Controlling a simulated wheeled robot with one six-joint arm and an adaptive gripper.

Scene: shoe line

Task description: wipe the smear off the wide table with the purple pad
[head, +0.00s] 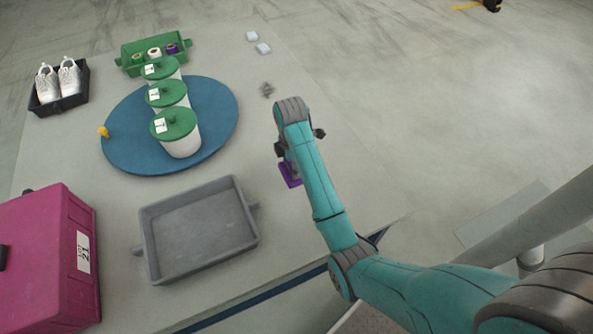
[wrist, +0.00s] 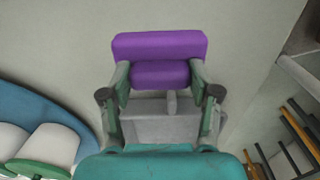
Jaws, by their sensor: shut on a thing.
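The purple pad (head: 290,174) is partly hidden behind my arm in the head view. It shows clearly in the wrist view (wrist: 160,46). My gripper (head: 286,158) is shut on the pad, with one finger at each side of it, as the wrist view also shows (wrist: 160,76). I cannot tell whether the pad touches the table. A small dark grey smear (head: 267,90) lies on the wide table (head: 265,135), farther back than the pad and slightly left. The smear cannot be made out in the wrist view.
A blue round board (head: 118,145) with white, green-lidded tubs (head: 182,145) stands left. A grey tray (head: 200,228) is nearer, beside a magenta case (head: 45,255). A green crate (head: 132,69), a black shoe tray (head: 60,104) and two small white pieces (head: 263,48) are at the back.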

